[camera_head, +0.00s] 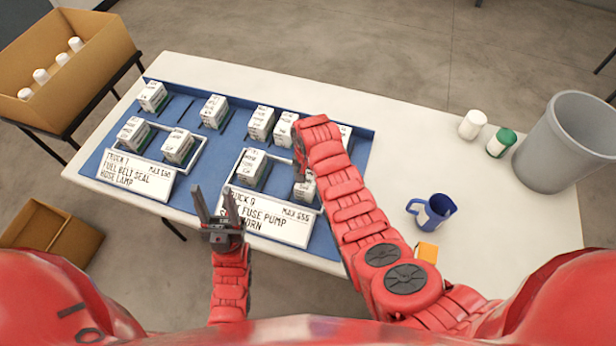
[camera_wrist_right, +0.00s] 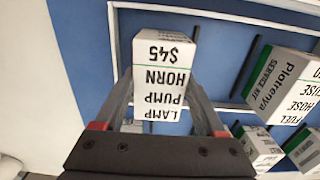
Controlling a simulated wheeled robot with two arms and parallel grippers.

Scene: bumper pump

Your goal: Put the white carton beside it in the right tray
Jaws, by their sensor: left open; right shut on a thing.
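My right gripper (camera_wrist_right: 158,92) is shut on a white carton (camera_wrist_right: 160,78) with a green stripe, marked LAMP PUMP HORN $45. In the head view this carton (camera_head: 305,189) shows at the near right part of the right tray (camera_head: 233,172), a white-rimmed frame on the blue mat. I cannot tell whether it touches the tray floor. Another white carton (camera_head: 251,168) stands in the tray, to its left; the wrist view shows a carton marked Plotrenya (camera_wrist_right: 285,85) inside the rim. My left gripper (camera_head: 213,190) is open and empty by the near edge of the mat.
The left tray (camera_head: 198,152) holds two cartons. Several cartons stand in a row behind the trays. Two signs (camera_head: 136,175) (camera_head: 268,218) lie in front. A blue mug (camera_head: 432,211), two bottles (camera_head: 472,124) and a grey bin (camera_head: 570,140) are at the right.

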